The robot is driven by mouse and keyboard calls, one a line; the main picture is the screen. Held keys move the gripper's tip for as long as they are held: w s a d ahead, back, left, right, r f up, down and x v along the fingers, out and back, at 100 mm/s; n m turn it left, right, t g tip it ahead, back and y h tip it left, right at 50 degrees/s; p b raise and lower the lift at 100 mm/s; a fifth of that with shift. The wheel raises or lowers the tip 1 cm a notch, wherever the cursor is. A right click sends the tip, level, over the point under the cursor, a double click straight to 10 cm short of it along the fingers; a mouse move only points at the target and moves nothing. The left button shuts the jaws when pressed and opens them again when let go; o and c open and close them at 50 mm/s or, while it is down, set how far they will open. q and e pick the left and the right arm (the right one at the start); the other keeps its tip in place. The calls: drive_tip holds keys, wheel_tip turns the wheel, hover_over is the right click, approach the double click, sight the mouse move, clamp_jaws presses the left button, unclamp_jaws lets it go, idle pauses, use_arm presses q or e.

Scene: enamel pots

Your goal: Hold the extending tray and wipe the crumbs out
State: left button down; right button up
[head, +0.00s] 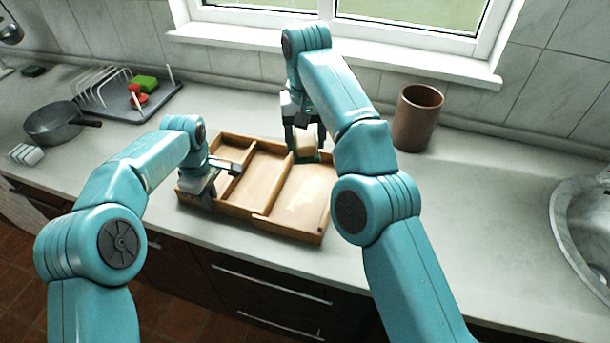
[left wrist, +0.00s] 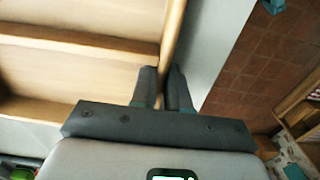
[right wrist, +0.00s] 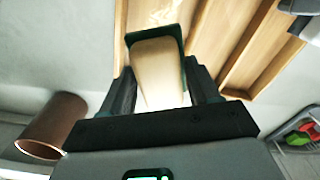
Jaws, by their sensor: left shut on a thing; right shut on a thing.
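The wooden extending tray (head: 288,229) lies on the counter, with dividers making long compartments. My left gripper (head: 207,186) is shut on the tray's wall at its near left corner; in the left wrist view its fingers (left wrist: 163,88) straddle the thin wall (left wrist: 172,42). My right gripper (head: 305,150) is shut on a pale wooden brush block (head: 306,141) with a dark green underside, at the far side of the widest compartment. The brush (right wrist: 159,70) also shows between the fingers in the right wrist view. Pale crumbs (head: 305,198) lie in the right compartment.
A brown cylindrical pot (head: 416,120) stands right of the tray by the wall. A dish rack (head: 125,100), a dark pan (head: 58,125) and a striped cloth (head: 26,154) are at left. A sink (head: 585,230) is at far right. The counter between tray and sink is clear.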

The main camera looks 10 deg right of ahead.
sight(297, 159)
drive_tip(key=f+n, duration=0.1)
drive_tip(key=a+f+n, duration=0.1)
drive_tip(key=f+n, duration=0.1)
drive_tip(key=shift+w+a, duration=0.15)
drive_tip(key=shift+w, duration=0.25)
drive_tip(key=f+n, duration=0.1)
drive_tip(key=s+a+n, duration=0.1)
drive_tip(key=n, duration=0.1)
drive_tip(key=shift+s+f, duration=0.2)
drive_tip(key=shift+f, duration=0.2)
drive_tip(key=s+n, duration=0.2)
drive_tip(key=s, duration=0.1)
drive_tip(key=shift+a, duration=0.15)
drive_tip(key=f, duration=0.2)
drive_tip(key=s+f, duration=0.1)
drive_tip(key=f, duration=0.2)
drive_tip(key=s+f, duration=0.1)
drive_tip(key=f, duration=0.2)
drive_tip(key=shift+d+f, duration=0.2)
drive_tip(key=shift+d, duration=0.05)
drive_tip(key=shift+f, duration=0.6)
